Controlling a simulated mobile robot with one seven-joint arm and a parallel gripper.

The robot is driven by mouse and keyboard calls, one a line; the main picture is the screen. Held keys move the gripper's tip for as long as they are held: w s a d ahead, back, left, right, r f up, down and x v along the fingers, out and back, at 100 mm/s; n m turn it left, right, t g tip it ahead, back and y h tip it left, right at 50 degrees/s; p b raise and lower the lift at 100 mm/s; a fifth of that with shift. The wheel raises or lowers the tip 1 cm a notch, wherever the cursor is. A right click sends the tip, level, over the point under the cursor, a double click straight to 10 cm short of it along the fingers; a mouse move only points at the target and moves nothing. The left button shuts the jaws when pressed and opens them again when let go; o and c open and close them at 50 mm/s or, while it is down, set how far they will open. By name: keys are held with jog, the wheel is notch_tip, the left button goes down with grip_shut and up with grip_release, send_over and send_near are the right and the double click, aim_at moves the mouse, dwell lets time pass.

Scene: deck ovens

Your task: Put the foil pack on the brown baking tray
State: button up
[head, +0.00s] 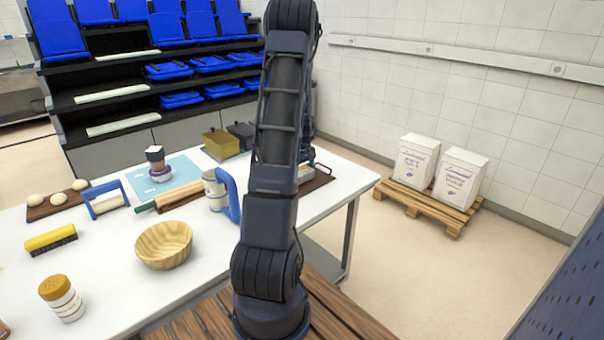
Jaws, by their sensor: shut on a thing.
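My arm rises through the middle of the head view and hides what lies straight behind it. My gripper is not visible, and what its jaws hold cannot be seen. A dark brown flat tray (321,180) shows in part at the table's right end, just right of my arm. It looks like the brown baking tray. A small pale and yellowish thing (305,173) shows at its left, partly hidden by my arm. I cannot tell whether it is the foil pack or whether it touches the tray.
The white table (105,258) also bears a wooden bowl (164,245), a rolling pin (178,196), a blue-handled jug (215,190), a yellow brush (50,240), a shaker jar (62,298) and a board with dough balls (50,209). A pallet (430,207) with two white sacks stands right.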

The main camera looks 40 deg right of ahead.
jog(key=shift+f, duration=0.3)
jog(key=o, duration=0.9)
jog(key=shift+c, duration=0.2)
jog(key=shift+r, duration=0.1)
notch_tip(320, 180, up, 12)
